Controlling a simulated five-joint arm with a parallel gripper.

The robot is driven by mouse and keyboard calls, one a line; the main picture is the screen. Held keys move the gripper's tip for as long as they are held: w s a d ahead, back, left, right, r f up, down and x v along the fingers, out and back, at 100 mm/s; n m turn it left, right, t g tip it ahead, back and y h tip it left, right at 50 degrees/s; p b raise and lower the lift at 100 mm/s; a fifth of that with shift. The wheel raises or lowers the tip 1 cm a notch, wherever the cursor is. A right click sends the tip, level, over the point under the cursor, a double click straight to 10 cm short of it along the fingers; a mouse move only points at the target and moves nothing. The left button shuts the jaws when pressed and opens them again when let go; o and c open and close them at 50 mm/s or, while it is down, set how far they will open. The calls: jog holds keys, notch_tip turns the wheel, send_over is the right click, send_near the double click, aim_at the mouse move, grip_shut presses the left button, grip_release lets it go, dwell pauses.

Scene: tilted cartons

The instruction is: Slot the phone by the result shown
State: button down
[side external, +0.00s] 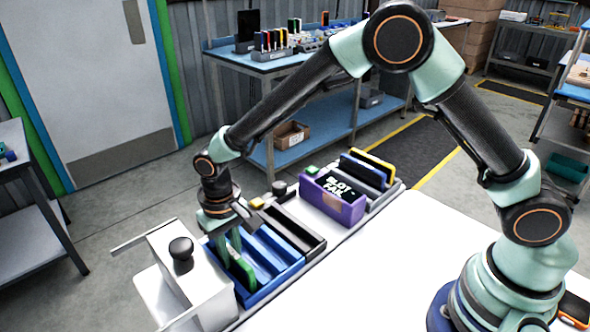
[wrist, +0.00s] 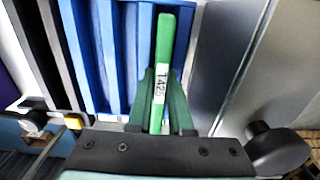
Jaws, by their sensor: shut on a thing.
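A green phone (side external: 242,271) is held upright on its edge in my gripper (side external: 234,250). In the wrist view the green phone (wrist: 163,45) stands between the two green fingers of my gripper (wrist: 162,98), with a white label reading what looks like 1425. The fingers are shut on it. The phone is at the slot of the blue rack (side external: 270,258) nearest the white box; whether its lower edge touches the slot floor is hidden. A black panel on a purple holder (side external: 350,212) reads "SLOT - FAIL". The blue rack also shows in the wrist view (wrist: 100,50).
A white box (side external: 190,262) with a black knob (side external: 181,248) stands close beside the blue rack. A black rack (side external: 290,228) lies between it and the purple holder. Grey racks with blue and yellow-edged items (side external: 372,165) are beyond. The white table (side external: 400,265) is clear in front.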

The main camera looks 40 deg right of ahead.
jog(key=c, duration=0.8)
grip_release()
jog(key=shift+o, duration=0.2)
notch_tip(320, 180, up, 12)
jog(key=shift+r, duration=0.1)
notch_tip(320, 180, up, 7)
dwell(0.4)
jog(key=s+d+r+t, duration=0.25)
jog(key=d+r, duration=0.25)
jog(key=d, duration=0.7)
jog(key=s+d+f+t, duration=0.2)
jog(key=s+d+t, duration=0.1)
jog(key=s+d, duration=0.6)
jog(key=shift+s+d+f, duration=0.25)
jog(key=shift+d+f, duration=0.1)
jog(key=shift+d, duration=0.6)
